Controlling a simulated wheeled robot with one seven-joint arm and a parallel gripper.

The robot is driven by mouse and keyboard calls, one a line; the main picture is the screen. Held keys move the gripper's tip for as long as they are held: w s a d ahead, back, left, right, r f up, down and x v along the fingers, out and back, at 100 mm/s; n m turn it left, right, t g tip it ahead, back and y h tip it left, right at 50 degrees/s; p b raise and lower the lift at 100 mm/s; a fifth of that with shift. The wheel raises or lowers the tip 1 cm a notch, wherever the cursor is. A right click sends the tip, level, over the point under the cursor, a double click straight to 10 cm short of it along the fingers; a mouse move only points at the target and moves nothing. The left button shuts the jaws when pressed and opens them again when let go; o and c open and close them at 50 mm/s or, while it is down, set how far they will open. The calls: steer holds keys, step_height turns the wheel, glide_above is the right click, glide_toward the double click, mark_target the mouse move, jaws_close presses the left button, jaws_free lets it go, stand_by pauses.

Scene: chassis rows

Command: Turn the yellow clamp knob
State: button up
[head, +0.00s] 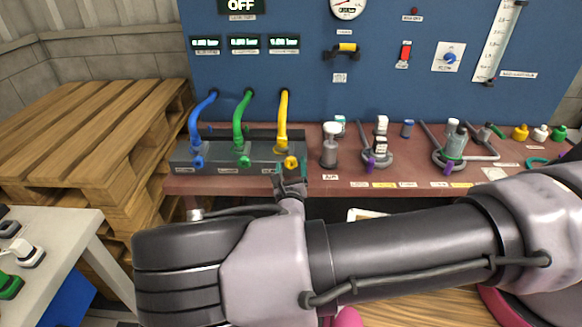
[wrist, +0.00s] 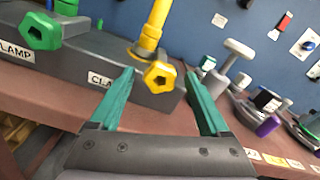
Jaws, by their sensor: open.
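The yellow clamp knob (head: 291,162) is on the front of the dark grey clamp block, below the yellow hose (head: 283,120). In the wrist view the knob (wrist: 161,77) is a yellow five-lobed shape with a dark hole in its middle. My gripper (wrist: 160,83) has two teal fingers spread apart, one on each side of the knob in this view. The fingers do not appear to touch it. In the head view my gripper (head: 290,172) is at the knob and partly hidden by my own wrist.
The green knob (head: 245,162) and blue knob (head: 198,163) sit left on the same block (head: 220,153). A grey plunger-like fixture (head: 330,145) stands close on the right. The brown bench (head: 340,180) runs along the blue panel (head: 260,65). Wooden pallets (head: 90,115) are stacked at left.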

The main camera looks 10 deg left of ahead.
jaws_close()
